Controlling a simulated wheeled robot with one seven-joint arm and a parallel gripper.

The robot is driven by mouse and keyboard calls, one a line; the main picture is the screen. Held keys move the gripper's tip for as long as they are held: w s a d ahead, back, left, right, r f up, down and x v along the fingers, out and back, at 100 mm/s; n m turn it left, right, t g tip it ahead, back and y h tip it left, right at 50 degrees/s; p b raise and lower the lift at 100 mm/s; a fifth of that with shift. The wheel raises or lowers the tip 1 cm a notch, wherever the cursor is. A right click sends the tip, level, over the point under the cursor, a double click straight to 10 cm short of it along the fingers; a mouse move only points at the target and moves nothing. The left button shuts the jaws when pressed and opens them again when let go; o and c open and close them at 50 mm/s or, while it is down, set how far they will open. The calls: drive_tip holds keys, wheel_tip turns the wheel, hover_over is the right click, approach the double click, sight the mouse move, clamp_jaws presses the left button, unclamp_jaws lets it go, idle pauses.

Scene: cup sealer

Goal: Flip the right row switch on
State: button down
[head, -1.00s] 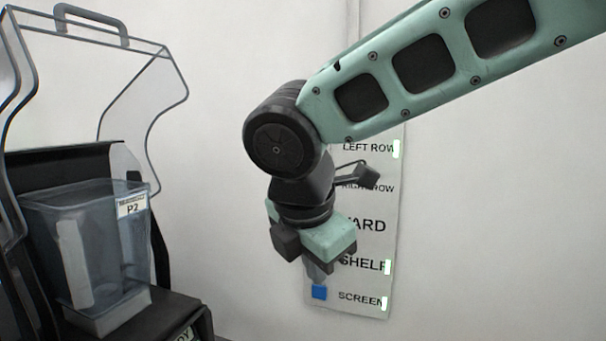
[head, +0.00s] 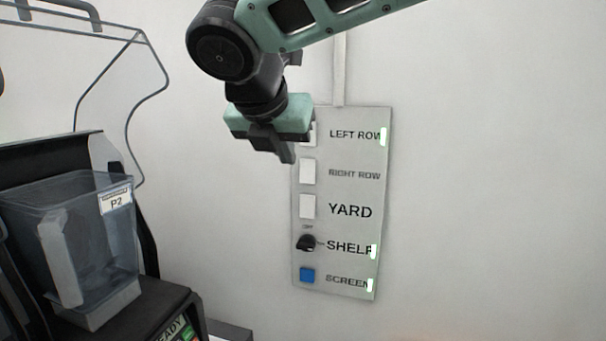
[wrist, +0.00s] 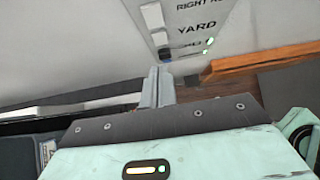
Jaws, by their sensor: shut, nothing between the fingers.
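The wall panel (head: 345,190) carries a column of labelled controls. The right row switch (head: 308,171) is a white rocker, second from the top, with no lit lamp beside its label. In the wrist view, the right row switch (wrist: 152,15) is near the top edge and its label is partly cut off. My gripper (head: 287,157) is shut and empty, pointing down, just up and left of the right row switch in the head view. It partly covers the left row switch (head: 312,134). In the wrist view, the shut fingers (wrist: 157,87) appear below the panel's controls.
Green lamps are lit at left row (head: 383,137), shelf (head: 373,251) and screen (head: 369,285). The yard rocker (head: 308,206), black shelf knob (head: 306,243) and blue screen button (head: 307,275) are below. A machine with a clear P2 container (head: 90,230) stands left. Wall right is clear.

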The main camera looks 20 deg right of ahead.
sight(307, 182)
drive_tip(key=p+x, duration=0.1)
drive_tip(key=x, duration=0.3)
drive_tip(key=w+r+p+x, duration=0.1)
drive_tip(key=p+x, duration=0.1)
drive_tip(key=x, duration=0.2)
drive_tip(key=d+p+x, duration=0.1)
drive_tip(key=p+x, duration=0.1)
drive_tip(key=x, duration=0.2)
drive_tip(key=shift+w+r, duration=0.2)
drive_tip(key=shift+r, duration=0.25)
drive_tip(key=shift+d, duration=0.1)
drive_tip(key=shift+w+f+b, duration=0.15)
drive_tip(key=shift+f+b, duration=0.25)
drive_tip(key=shift+b, duration=0.5)
drive_tip(key=shift+d+r, duration=0.1)
drive_tip(key=shift+r, duration=0.2)
